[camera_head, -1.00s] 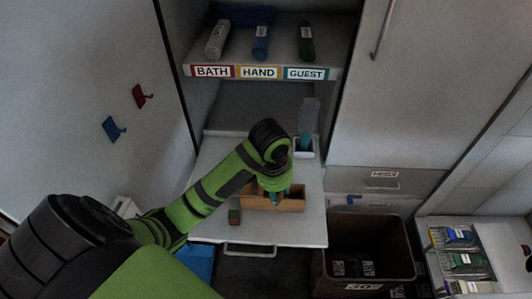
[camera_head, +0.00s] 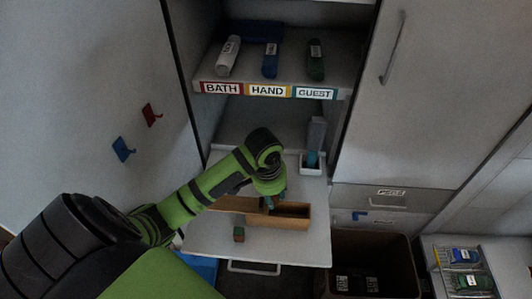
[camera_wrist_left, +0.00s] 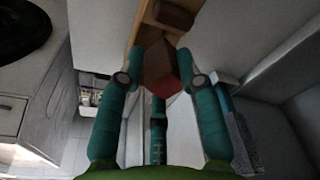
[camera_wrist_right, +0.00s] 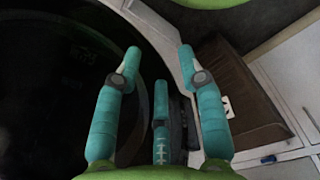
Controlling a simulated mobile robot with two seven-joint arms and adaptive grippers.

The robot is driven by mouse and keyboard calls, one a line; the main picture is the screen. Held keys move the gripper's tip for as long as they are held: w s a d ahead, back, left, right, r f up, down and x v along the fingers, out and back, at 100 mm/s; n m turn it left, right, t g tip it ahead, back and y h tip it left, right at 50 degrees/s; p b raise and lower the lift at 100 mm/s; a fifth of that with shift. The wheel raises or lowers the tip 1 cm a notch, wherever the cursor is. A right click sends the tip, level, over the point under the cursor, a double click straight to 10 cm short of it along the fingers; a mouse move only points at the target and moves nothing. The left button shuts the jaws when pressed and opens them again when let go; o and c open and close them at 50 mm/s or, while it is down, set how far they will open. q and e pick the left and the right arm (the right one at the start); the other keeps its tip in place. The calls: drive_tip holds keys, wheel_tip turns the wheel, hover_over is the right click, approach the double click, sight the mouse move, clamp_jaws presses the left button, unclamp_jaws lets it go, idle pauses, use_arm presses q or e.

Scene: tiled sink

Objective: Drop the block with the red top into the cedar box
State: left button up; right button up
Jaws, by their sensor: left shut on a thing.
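The cedar box (camera_head: 293,223) is a long wooden box on the pulled-out tray. Its dark opening faces up, and a flat wooden panel (camera_head: 232,203) reaches out at its left. My left gripper (camera_head: 269,205) is low over the left part of the opening. In the left wrist view, my left gripper (camera_wrist_left: 160,52) is shut on a block with a red top (camera_wrist_left: 173,83); the red face points toward the camera. The block is hidden by the fingers in the head view. My right gripper (camera_wrist_right: 159,54) is open and empty, and shows only in the right wrist view.
A bottle (camera_head: 316,135) stands in a holder behind. A dark bin (camera_head: 372,262) is at the lower right. The labelled towel shelf (camera_head: 292,73) hangs above.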

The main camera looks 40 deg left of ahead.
use_arm(q)
drive_tip(key=o, duration=1)
drive_tip(key=shift+r, duration=0.3)
drive_tip(key=r, duration=0.4)
drive_tip(key=s+r, duration=0.1)
drive_tip(key=r, duration=0.1)
drive_tip(key=shift+s+r, duration=0.1)
drive_tip(key=shift+r, duration=0.3)
use_arm(e)
drive_tip(key=shift+s+a, duration=0.15)
drive_tip(key=shift+s, duration=0.2)
use_arm(q)
drive_tip(key=shift+f, duration=0.1)
